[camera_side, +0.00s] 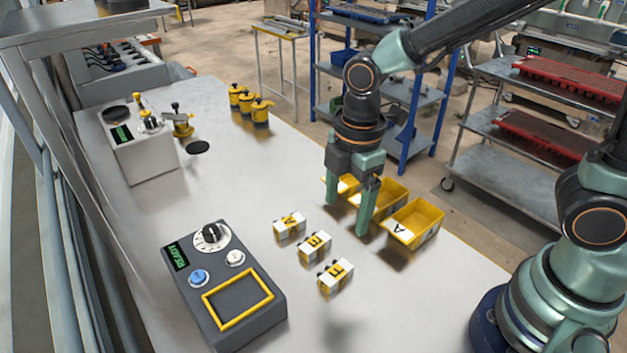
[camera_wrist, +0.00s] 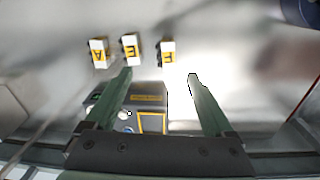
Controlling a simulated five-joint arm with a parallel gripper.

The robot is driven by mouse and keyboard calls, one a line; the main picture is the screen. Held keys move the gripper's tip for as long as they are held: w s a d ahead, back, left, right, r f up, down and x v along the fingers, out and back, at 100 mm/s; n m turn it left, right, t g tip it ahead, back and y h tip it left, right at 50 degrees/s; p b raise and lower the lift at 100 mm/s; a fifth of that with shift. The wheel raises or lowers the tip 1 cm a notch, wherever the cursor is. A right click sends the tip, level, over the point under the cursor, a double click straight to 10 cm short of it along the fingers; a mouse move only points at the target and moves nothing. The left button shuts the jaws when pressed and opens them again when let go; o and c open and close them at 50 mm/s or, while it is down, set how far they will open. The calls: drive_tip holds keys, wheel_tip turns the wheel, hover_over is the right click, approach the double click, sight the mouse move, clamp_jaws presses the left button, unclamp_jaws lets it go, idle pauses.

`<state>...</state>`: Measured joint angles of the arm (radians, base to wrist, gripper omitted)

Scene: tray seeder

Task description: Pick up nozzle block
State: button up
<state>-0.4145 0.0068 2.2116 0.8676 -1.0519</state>
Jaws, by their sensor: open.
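Three white nozzle blocks with yellow lettered faces stand in a row on the grey table. The block marked A (camera_side: 289,226) is at the back left, a second (camera_side: 314,246) is in the middle, and a third (camera_side: 335,276) is nearest the front. In the wrist view the A block (camera_wrist: 98,53), the middle block (camera_wrist: 131,48) and the third block (camera_wrist: 168,53) lie beyond the fingertips. My gripper (camera_side: 348,216) is open and empty, pointing down, right of the blocks in the side view. It also shows in the wrist view (camera_wrist: 160,75), fingers apart.
Yellow bins (camera_side: 426,216) stand at the table's right edge, close behind my gripper. A dark control box (camera_side: 218,290) with a yellow-framed panel sits left of the blocks. A white device (camera_side: 140,155) and yellow pots (camera_side: 260,110) stand farther back.

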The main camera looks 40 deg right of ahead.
drive_tip(key=a+f+n, duration=0.2)
hover_over(334, 269)
drive_tip(key=shift+g, duration=0.3)
drive_tip(key=f, duration=0.6)
drive_tip(key=shift+s+d+f, duration=0.1)
drive_tip(key=shift+d+f, duration=0.05)
drive_tip(key=shift+d, duration=0.1)
drive_tip(key=shift+a+f, duration=0.15)
drive_tip(key=shift+f, duration=1.3)
drive_tip(key=shift+a+f, duration=0.1)
drive_tip(key=shift+f, duration=1.3)
clamp_jaws()
drive_tip(key=shift+r, duration=0.2)
